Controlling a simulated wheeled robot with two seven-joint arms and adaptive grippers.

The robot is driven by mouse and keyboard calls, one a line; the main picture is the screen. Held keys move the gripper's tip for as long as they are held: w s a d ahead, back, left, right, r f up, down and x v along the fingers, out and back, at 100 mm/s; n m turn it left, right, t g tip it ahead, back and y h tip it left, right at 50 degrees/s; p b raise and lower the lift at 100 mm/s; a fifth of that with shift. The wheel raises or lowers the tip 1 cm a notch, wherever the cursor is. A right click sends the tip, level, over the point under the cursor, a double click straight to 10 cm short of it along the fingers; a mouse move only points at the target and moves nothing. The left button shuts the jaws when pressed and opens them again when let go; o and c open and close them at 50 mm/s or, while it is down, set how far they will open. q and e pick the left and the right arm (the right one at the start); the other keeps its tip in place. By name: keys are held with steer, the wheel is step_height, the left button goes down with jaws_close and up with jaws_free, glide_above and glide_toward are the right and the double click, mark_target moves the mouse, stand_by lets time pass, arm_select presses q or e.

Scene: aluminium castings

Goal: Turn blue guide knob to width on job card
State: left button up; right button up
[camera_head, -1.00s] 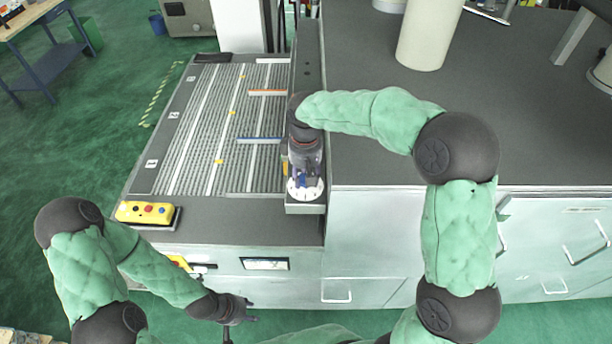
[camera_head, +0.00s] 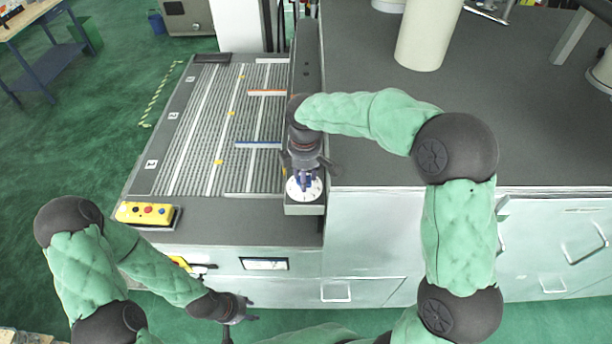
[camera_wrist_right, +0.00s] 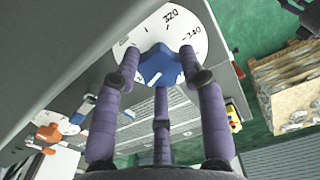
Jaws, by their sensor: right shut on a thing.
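The blue guide knob (camera_wrist_right: 160,66) sits on a white round dial (camera_head: 305,188) at the front end of the grey rail. The dial's marks 320 and 340 show in the right wrist view. My right gripper (camera_head: 304,176) reaches down over the dial, and its purple fingers close around the knob in the right wrist view (camera_wrist_right: 158,75). The blue guide bar (camera_head: 258,144) lies across the roller table. My left gripper (camera_head: 242,330) hangs empty and open in front of the cabinet, away from the knob. I cannot make out a job card.
An orange bar (camera_head: 267,93) lies farther back on the roller table (camera_head: 190,130). A yellow button box (camera_head: 146,212) is at the front left. A small display (camera_head: 265,264) is on the front panel. A beige column (camera_head: 428,35) stands on the dark top at right.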

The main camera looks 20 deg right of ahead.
steer(key=shift+w+a+r+n, duration=0.2)
steer(key=shift+r+n, duration=0.05)
steer(key=shift+n, duration=0.05)
stand_by(0.4)
steer(key=o, duration=1.2)
steer(key=shift+a+f, duration=0.15)
steer(key=shift+a, duration=0.15)
steer(key=shift+d, duration=0.25)
steer(key=r, duration=1.2)
steer(key=shift+a, duration=0.2)
